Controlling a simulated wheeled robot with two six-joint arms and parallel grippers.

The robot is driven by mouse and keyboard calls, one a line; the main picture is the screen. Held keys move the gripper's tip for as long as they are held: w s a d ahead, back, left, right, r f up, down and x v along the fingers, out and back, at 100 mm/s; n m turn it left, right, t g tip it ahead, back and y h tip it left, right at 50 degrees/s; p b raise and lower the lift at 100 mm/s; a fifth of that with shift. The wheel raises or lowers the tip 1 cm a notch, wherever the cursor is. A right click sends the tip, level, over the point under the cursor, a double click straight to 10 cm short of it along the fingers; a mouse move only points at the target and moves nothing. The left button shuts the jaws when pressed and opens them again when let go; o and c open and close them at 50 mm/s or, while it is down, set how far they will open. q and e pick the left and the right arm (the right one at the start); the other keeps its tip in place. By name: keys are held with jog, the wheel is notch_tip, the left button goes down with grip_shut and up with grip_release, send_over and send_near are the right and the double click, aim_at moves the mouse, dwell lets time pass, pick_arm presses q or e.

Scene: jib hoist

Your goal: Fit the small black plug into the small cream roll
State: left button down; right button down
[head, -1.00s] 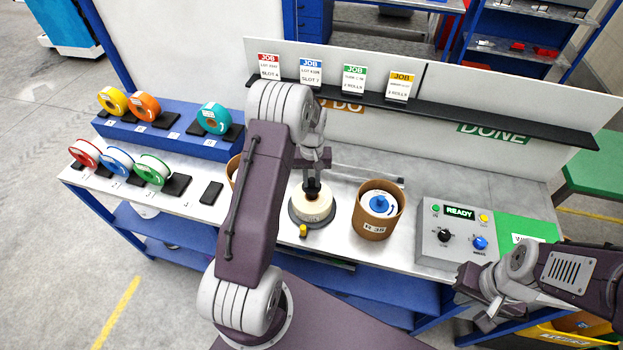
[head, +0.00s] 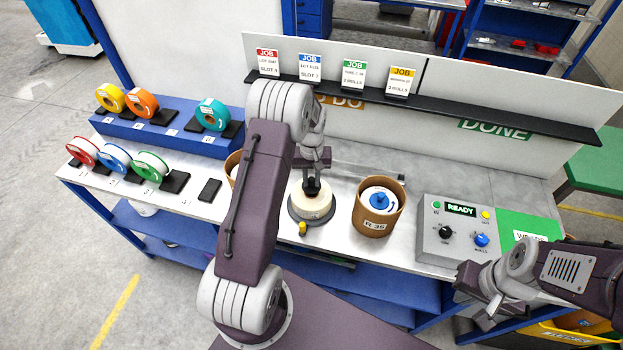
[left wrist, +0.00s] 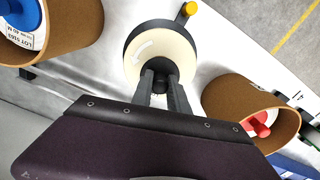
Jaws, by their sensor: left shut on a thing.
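The small cream roll (head: 312,206) lies flat on a round dark stand on the bench, and it also shows in the left wrist view (left wrist: 150,45). My left gripper (head: 313,178) is above the roll, pointing down, shut on the small black plug (head: 312,188). In the left wrist view the plug (left wrist: 160,80) is between the fingertips, overlapping the roll's face. I cannot tell whether its lower end is inside the roll's hole, which is hidden. My right gripper (head: 477,298) appears open and empty, in front of the control box.
A cardboard tub (head: 374,222) with a blue-centred roll stands just right of the stand. Another tub (left wrist: 240,110) is partly hidden behind my left arm in the head view. A yellow knob (head: 302,229) sticks out of the stand's front. A control box (head: 455,236) reads READY.

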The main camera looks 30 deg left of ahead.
aim_at(312, 186)
pick_arm(q)
jog(key=shift+f+b, duration=0.6)
jog(key=shift+f, duration=0.45)
jog(key=shift+f+b, duration=0.35)
jog(key=shift+f, duration=0.25)
jog(key=c, duration=1.2)
grip_release()
jog(key=shift+r, duration=0.4)
notch_tip(312, 186, up, 8)
jog(key=shift+r+b, duration=0.15)
jog(key=shift+b, duration=0.8)
